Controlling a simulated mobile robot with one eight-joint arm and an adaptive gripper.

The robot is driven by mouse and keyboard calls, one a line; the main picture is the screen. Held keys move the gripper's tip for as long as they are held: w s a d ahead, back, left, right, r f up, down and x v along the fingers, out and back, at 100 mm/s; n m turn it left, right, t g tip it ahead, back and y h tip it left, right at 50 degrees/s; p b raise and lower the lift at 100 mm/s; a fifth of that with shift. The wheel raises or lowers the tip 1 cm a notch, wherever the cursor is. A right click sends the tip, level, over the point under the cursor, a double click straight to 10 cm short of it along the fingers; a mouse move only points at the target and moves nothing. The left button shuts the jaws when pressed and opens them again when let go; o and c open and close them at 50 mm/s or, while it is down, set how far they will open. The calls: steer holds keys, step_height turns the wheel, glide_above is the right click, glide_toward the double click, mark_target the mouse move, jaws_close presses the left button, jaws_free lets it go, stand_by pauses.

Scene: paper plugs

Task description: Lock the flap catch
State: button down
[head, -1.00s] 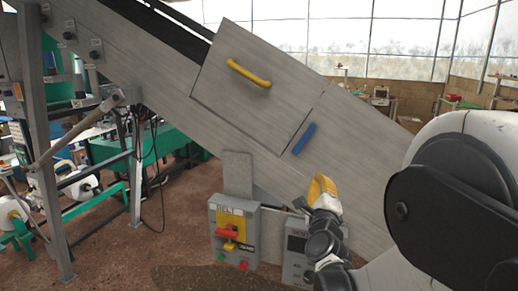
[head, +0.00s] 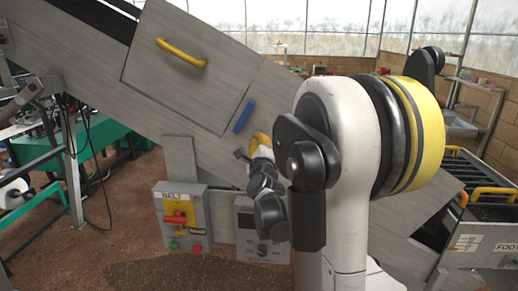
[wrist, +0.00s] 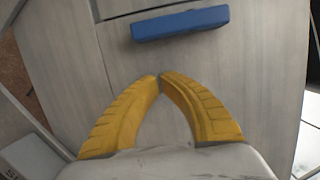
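The flap (head: 187,80) is a grey panel on the sloping chute, with a yellow handle (head: 181,53). It lies against the chute side. The catch is a blue bar (head: 244,116) by the flap's lower right edge, slanted in the head view. In the wrist view the blue bar (wrist: 180,23) lies across the top, just beyond my fingertips. My gripper (head: 251,146) is just below the bar in the head view. In the wrist view its yellow fingers (wrist: 160,80) meet at the tips with nothing between them. I see a gap between fingertips and bar; contact is not visible.
A grey belt control box (head: 183,218) with a red switch and a second grey box (head: 262,232) stand below the chute. A crate-like frame with yellow handles (head: 490,193) is at the right. Green machinery (head: 100,140) is at the left.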

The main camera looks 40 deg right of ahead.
mark_target(244, 117)
steer(key=shift+w+a+r, duration=0.9)
steer(key=shift+w+a, duration=0.15)
steer(key=shift+a, duration=0.15)
